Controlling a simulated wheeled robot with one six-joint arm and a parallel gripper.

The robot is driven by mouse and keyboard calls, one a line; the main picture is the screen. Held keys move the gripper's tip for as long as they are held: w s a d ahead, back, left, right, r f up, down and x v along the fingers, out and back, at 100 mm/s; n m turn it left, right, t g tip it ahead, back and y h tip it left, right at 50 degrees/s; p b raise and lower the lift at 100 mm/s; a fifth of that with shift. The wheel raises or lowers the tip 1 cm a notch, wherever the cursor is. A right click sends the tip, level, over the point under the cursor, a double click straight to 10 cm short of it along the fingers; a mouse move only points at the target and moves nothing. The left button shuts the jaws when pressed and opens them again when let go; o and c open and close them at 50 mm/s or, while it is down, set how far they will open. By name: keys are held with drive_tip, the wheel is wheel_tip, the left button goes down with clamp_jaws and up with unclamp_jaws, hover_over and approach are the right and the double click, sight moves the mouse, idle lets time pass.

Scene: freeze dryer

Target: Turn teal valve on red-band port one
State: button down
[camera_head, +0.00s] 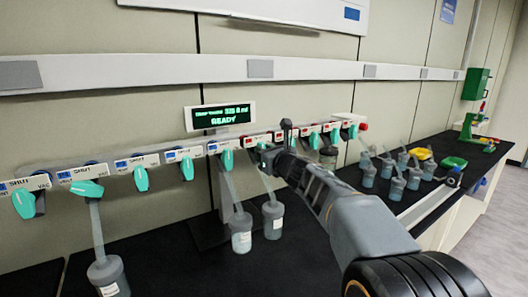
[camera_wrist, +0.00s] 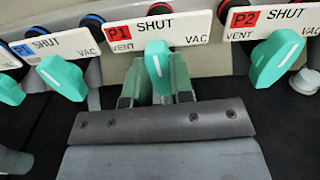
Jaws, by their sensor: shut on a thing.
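The red P1 plate (camera_wrist: 145,33) reads SHUT, with VENT on its left and VAC on its right. Its teal valve (camera_wrist: 158,66) hangs below, its white line close to vertical. My gripper (camera_wrist: 157,92) has one finger on each side of this valve and is shut on it; the lower end of the valve is hard to make out between the fingers. In the head view my gripper (camera_head: 270,155) reaches the manifold at the first red-marked plate and mostly hides the valve there.
The red P2 plate (camera_wrist: 270,20) and its teal valve (camera_wrist: 277,58) are close on the right. A blue-marked port's teal valve (camera_wrist: 62,77) is on the left. Flasks (camera_head: 241,232) hang below the manifold. More flasks and a yellow tray (camera_head: 419,153) stand on the right bench.

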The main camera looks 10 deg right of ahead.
drive_tip(key=shift+m, duration=0.3)
idle(0.4)
drive_tip(key=c, duration=1)
unclamp_jaws()
drive_tip(key=shift+s, duration=0.15)
drive_tip(key=b+v, duration=0.1)
drive_tip(key=v, duration=1.2)
drive_tip(key=shift+s, duration=0.3)
drive_tip(key=shift+d, duration=0.1)
